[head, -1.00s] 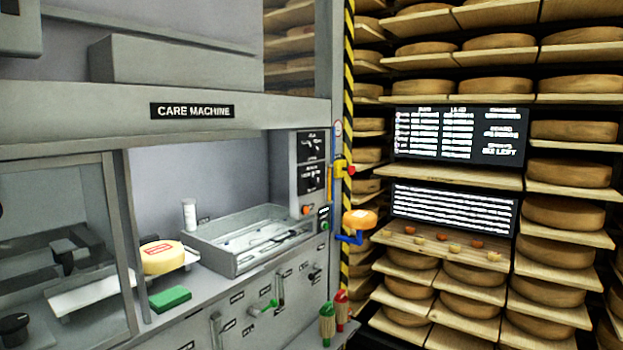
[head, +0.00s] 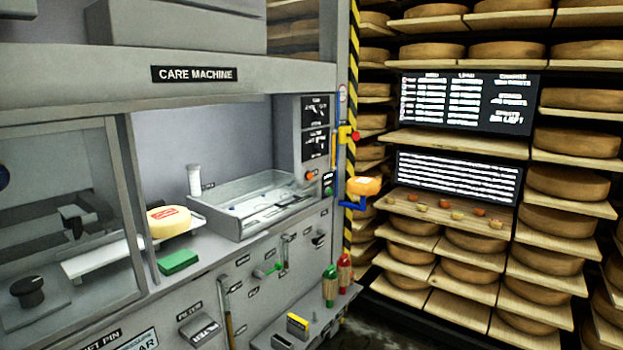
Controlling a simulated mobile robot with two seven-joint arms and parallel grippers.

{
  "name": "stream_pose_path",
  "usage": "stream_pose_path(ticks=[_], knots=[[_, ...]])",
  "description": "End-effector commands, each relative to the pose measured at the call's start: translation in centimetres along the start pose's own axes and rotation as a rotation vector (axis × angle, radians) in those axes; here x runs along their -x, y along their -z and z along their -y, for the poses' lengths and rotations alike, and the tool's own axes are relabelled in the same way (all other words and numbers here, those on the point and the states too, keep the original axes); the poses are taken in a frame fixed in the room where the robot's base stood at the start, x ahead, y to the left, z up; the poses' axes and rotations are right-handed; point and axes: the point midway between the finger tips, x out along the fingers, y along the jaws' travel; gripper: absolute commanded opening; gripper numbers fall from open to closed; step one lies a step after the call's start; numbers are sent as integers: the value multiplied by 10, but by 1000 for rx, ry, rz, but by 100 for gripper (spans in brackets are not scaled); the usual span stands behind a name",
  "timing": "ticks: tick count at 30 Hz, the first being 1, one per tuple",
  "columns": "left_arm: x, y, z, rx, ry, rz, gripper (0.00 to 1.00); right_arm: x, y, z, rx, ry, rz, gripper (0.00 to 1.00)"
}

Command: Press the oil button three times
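The care machine (head: 60,88) fills the left and middle of the head view. On its right-hand post an orange button (head: 309,175) sits below two dark panels, and a green button (head: 328,190) sits just to its right on a dark plate. Their small labels are too blurred to read, so I cannot tell which control is the oil button. A red button (head: 356,135) on a yellow box is on the right edge of the machine. Neither of my grippers is in view.
A yellow cheese wheel (head: 170,224) with a red mark sits left of a metal tray (head: 228,228). A green block (head: 178,262) lies in front. An orange cheese (head: 363,187) rests on a blue holder (head: 352,205). Cheese shelves (head: 456,143) stand at the right.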

Motion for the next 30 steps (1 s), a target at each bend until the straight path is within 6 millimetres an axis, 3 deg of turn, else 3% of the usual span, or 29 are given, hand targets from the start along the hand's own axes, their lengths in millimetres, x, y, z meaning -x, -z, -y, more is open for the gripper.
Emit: stream_pose_path(ticks=[1,6,30], knots=[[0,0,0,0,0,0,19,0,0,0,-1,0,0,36],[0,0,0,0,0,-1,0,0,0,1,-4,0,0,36],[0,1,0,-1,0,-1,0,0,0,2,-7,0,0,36]])
